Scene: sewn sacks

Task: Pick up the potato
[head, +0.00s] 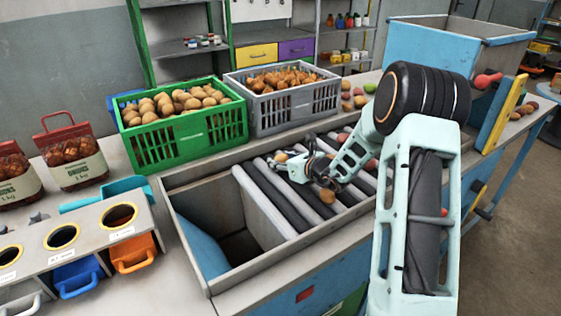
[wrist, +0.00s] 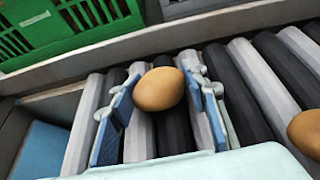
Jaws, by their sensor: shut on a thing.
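A smooth tan potato (wrist: 159,89) sits between the two blue-padded fingers of my gripper (wrist: 160,100) in the wrist view, over the grey and black rollers. My gripper is shut on it. In the head view my gripper (head: 308,168) is low over the roller bed (head: 262,192). Two brown round items show beside it there, one (head: 281,157) toward the far rail and one (head: 328,197) on the near side; I cannot tell which is the held one. Another brown potato (wrist: 306,134) lies on the rollers at the right of the wrist view.
A green crate (head: 190,146) of potatoes and a grey crate (head: 290,118) of onions stand behind the rollers. A metal-walled bin (head: 195,205) opens at the rollers' left end. Sacks (head: 75,158) and a holed sorting stand (head: 95,215) are further left. Reddish items lie on the right rollers.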

